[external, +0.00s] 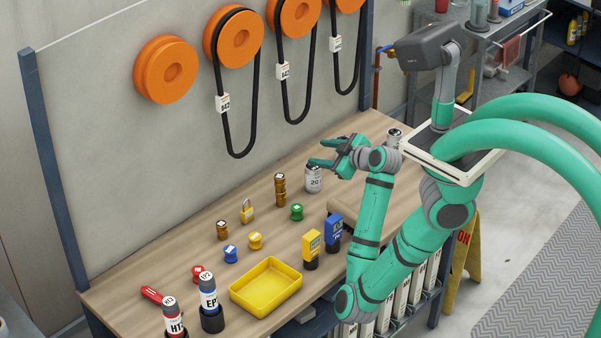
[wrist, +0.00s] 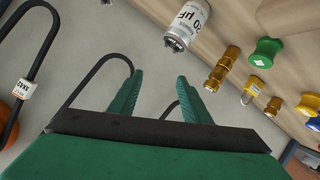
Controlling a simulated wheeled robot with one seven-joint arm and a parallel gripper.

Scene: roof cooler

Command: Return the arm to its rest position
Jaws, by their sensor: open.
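My arm is green with grey joints and reaches over the right part of the wooden workbench. My gripper (external: 326,153) is above the bench near a silver capacitor can (external: 314,180). In the wrist view my gripper (wrist: 160,95) has its two green fingers apart with nothing between them. The capacitor can (wrist: 187,24) shows there beyond the fingers, apart from them. A brass fitting (external: 280,189) stands left of the can.
Belts hang from orange pulleys (external: 240,38) on the back panel. A yellow tray (external: 265,287), grease tubes (external: 209,296), a padlock (external: 247,211), coloured spools (external: 297,212) and yellow and blue testers (external: 311,245) stand on the bench. A cart (external: 505,30) is behind right.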

